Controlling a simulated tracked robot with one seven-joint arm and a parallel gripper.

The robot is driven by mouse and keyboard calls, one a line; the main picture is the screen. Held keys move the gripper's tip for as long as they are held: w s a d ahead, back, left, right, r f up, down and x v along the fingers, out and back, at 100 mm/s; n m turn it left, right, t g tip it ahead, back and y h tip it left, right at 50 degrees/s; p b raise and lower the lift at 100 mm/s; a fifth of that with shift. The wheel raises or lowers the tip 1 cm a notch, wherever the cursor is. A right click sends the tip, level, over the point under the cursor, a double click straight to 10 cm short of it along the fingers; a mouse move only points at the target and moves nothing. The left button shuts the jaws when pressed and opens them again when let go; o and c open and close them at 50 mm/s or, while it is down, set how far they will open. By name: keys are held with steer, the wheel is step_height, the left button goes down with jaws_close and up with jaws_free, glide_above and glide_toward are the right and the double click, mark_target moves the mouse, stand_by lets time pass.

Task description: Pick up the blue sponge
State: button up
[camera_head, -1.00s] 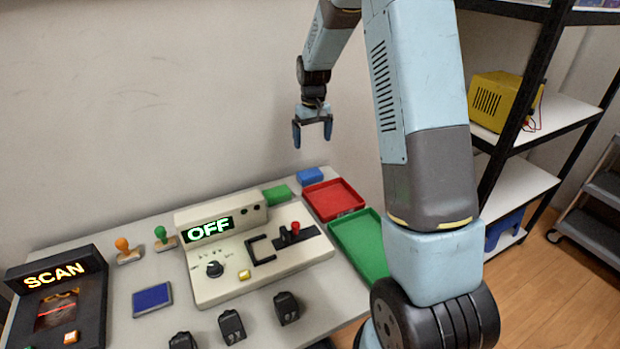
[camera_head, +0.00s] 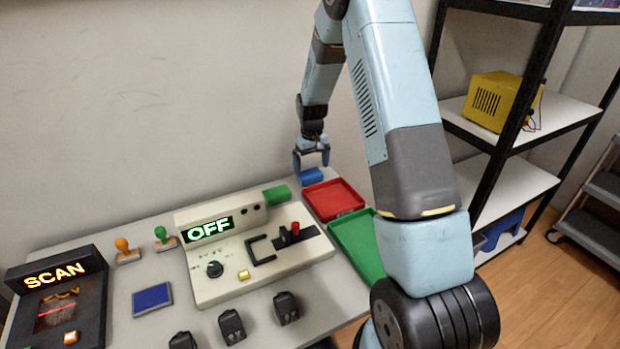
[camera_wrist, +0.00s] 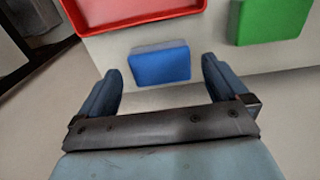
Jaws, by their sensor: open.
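The blue sponge (camera_head: 311,175) lies on the table at its far edge near the wall, beside the red tray and the green sponge. In the wrist view the blue sponge (camera_wrist: 160,64) is ahead of my gripper, roughly centred between the two fingers. My gripper (camera_head: 312,168) is open and points down just above the sponge in the head view. In the wrist view my gripper (camera_wrist: 160,80) shows its two blue fingers spread wider than the sponge. I cannot tell whether a finger touches it.
The red tray (camera_head: 347,208) and green tray (camera_head: 350,245) stand close by on the right. The green sponge (camera_wrist: 270,20) is to one side. A beige console (camera_head: 245,278) fills the table's middle. A wall is behind and a black shelf (camera_head: 490,170) stands to the right.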

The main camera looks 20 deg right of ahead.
mark_target(312, 174)
steer(key=f, duration=0.5)
steer(key=shift+w, duration=0.2)
steer(key=c, duration=0.7)
steer(key=shift+c, duration=0.2)
steer(key=shift+r, duration=0.1)
steer(key=shift+r, duration=0.3)
step_height(312, 174, up, 3)
steer(key=shift+f, duration=0.15)
steer(key=s+r, duration=0.5)
steer(key=shift+r, duration=0.3)
steer(key=s+r, duration=0.4)
steer(key=s, duration=0.5)
